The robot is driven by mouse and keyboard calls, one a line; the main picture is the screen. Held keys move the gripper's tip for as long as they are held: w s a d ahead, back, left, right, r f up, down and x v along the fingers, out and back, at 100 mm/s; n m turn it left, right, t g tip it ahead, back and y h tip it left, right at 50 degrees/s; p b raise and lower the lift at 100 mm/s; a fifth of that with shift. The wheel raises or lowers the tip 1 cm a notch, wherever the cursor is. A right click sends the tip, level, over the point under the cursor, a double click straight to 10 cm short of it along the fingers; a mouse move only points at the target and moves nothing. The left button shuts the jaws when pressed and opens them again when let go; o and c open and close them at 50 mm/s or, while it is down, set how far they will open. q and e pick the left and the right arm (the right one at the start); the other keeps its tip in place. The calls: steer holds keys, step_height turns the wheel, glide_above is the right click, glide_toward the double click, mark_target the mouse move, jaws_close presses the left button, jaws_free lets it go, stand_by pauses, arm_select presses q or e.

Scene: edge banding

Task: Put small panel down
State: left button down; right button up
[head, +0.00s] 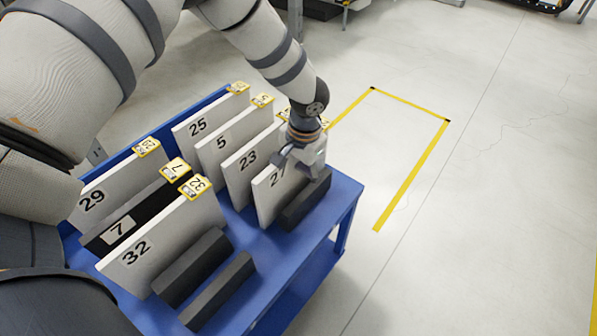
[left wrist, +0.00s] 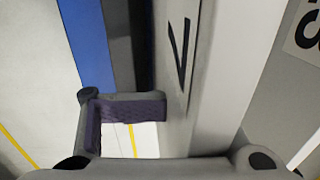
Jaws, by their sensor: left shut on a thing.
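My left gripper (head: 300,160) is shut on the top edge area of a small white panel (head: 270,202) at the right end of the blue cart. The panel's number starts with a 2; its second digit looks like a 7, partly hidden by the gripper. The panel is upright, among the slots beside a dark block (head: 305,202). Whether its bottom edge touches the cart is unclear. In the left wrist view a finger pad (left wrist: 128,108) presses near the panel (left wrist: 172,65); the other finger is hidden. My right gripper is not in view.
The blue cart (head: 347,194) holds other upright panels: 25 (head: 190,130), 5 (head: 215,150), 23 (head: 240,175), 29 (head: 105,200), black 7 (head: 135,215) and 32 (head: 150,250). Two dark blocks (head: 195,268) stand at the front. Yellow tape (head: 412,175) marks open floor right.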

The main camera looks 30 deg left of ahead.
arm_select(q)
steer(key=shift+f, duration=0.5)
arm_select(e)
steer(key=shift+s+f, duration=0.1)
arm_select(q)
steer(key=c, duration=0.9)
jaws_free()
steer(key=r, duration=0.4)
steer(key=d+r+p, duration=0.1)
steer(key=r, duration=0.8)
steer(key=shift+s+d+r+p, duration=0.1)
steer(key=shift+d+p, duration=0.15)
steer(key=shift+p, duration=0.05)
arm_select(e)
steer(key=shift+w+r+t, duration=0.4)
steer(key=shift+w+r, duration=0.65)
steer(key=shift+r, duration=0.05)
